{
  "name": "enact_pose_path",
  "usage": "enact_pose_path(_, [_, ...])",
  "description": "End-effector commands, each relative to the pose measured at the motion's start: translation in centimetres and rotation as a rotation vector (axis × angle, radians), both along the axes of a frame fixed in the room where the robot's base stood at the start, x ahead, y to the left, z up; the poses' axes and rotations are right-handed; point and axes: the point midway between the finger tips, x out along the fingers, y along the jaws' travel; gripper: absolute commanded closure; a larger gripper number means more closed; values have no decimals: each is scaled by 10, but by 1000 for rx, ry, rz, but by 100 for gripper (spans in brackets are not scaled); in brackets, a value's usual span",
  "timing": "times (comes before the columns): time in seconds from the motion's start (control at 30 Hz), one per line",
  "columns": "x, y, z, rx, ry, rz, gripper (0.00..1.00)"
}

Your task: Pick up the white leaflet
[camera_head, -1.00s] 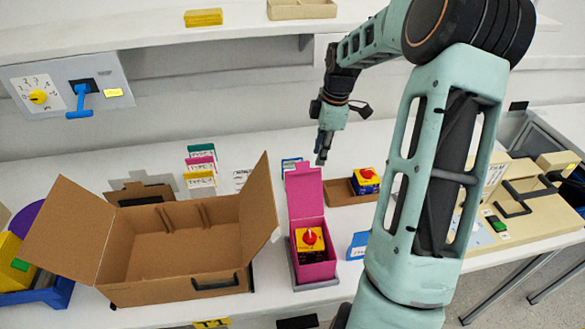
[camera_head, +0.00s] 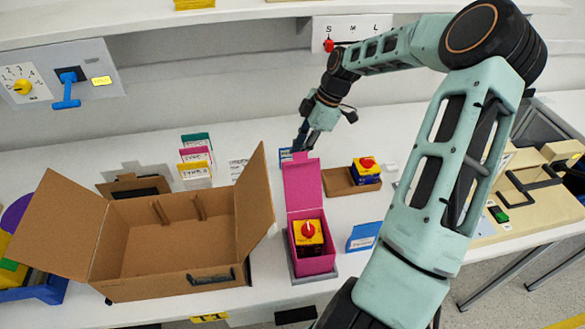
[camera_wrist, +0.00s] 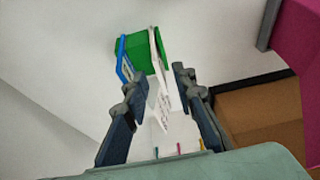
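A white sheet with dark print, which looks like the white leaflet (camera_head: 238,169), lies on the table between the coloured cards and a small blue-edged holder (camera_head: 285,155). In the wrist view a printed white sheet (camera_wrist: 164,106) shows between and beyond my fingers, partly hidden. A green block with white and blue edges (camera_wrist: 140,52) stands just past the fingertips there. My gripper (camera_head: 303,138) points down above the table, behind the magenta box. Its fingers (camera_wrist: 157,78) are apart, with nothing held between them. I cannot tell its exact height over the sheet.
The open magenta box (camera_head: 304,188) holds a yellow block with a red knob (camera_head: 308,231). A large open cardboard box (camera_head: 170,245) stands left. Upright coloured cards (camera_head: 196,155) stand behind it. A small cardboard tray (camera_head: 340,182) and blue card (camera_head: 364,236) are to the right.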

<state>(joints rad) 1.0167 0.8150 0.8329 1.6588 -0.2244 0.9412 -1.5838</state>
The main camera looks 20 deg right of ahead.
Motion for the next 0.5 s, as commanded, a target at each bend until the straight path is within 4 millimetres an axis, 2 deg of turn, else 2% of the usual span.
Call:
enact_pose_path(0.1, [1,12,-16,3,2,1,75])
enact_pose_path(0.2, [2,16,-28,1,2,1,75])
enact_pose_path(0.5, [3,17,-34,0,0,-1,75])
